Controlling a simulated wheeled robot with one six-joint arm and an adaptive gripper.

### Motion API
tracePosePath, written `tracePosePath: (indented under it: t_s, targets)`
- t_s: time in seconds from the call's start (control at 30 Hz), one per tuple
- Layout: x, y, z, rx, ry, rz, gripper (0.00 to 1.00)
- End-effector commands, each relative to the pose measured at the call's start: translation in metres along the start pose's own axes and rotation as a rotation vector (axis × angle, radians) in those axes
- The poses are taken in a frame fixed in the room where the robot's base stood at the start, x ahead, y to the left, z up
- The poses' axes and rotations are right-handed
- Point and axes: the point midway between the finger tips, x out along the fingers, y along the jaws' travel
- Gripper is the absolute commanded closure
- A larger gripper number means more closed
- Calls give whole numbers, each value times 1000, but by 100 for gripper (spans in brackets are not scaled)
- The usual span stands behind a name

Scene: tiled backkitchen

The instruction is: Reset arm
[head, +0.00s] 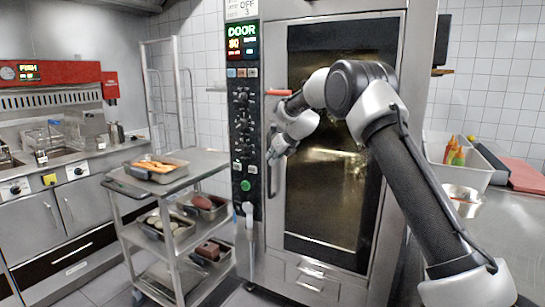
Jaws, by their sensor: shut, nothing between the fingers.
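My arm reaches up from the lower right and bends over in front of the tall steel oven (317,278). My gripper (276,153) is at the left end of the arm, small in view, shut and empty. It is in front of the left edge of the oven's glass door (325,215), close to the vertical door handle (275,182). I cannot tell whether it touches the handle. The door looks closed. Part of the glass is hidden behind my arm.
A steel trolley (205,162) with food trays stands left of the oven. Fryers with a red panel (60,74) line the left wall. At right, a counter (505,225) holds a bin with bottles (455,152) and a reddish board (525,176). Some floor shows at lower left.

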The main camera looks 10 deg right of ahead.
Motion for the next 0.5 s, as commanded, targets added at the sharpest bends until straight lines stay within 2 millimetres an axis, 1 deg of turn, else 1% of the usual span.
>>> tracePosePath:
  t_s: [0.03, 0.1, 0.17, 0.23, 0.27, 0.37, 0.4, 0.43, 0.47, 0.5]
  targets:
    - [-7, 3, 1, 0, 0, 0, 100]
    - [-13, 6, 2, -1, 0, 0, 100]
    - [-16, 8, 1, -7, 1, 1, 100]
    - [-18, 8, 1, -49, 1, 1, 100]
    - [-18, 9, 1, -84, 2, 2, 100]
    - [-19, 12, -4, -295, 22, 18, 100]
    - [-17, 14, -15, -416, 48, 34, 100]
    - [-14, 16, -30, -517, 79, 55, 100]
    - [-11, 20, -49, -622, 115, 85, 100]
    - [-11, 26, -76, -770, 163, 134, 100]
